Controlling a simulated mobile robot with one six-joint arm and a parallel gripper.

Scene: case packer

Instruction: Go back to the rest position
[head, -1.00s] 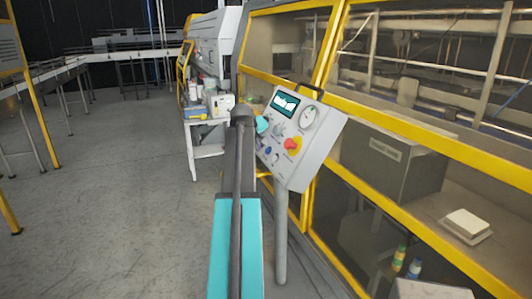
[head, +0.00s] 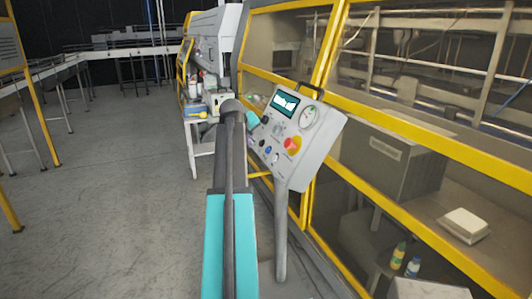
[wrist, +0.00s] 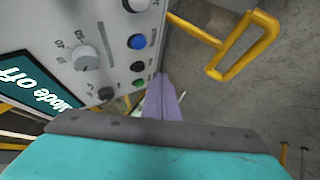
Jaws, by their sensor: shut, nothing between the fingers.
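My gripper (wrist: 163,98) shows in the wrist view as pale lavender fingers held together, with nothing between them. It is beside the lower edge of the grey control panel (wrist: 105,20); I cannot tell the exact gap. In the head view my arm reaches forward, and its teal end is just left of the panel (head: 318,148), partly hidden behind my own arm. The panel's screen (wrist: 35,90) reads "Mode Off" in the wrist view. A blue button (wrist: 137,42) and a grey knob (wrist: 86,58) are on the panel. A red knob (head: 292,144) shows in the head view.
The panel stands on a grey post (head: 281,235) before a yellow-framed machine enclosure (head: 440,143) on the right. A small white table (head: 203,150) with containers stands beyond my arm. Conveyors (head: 90,58) run at the back left. The floor (head: 110,200) at left is clear.

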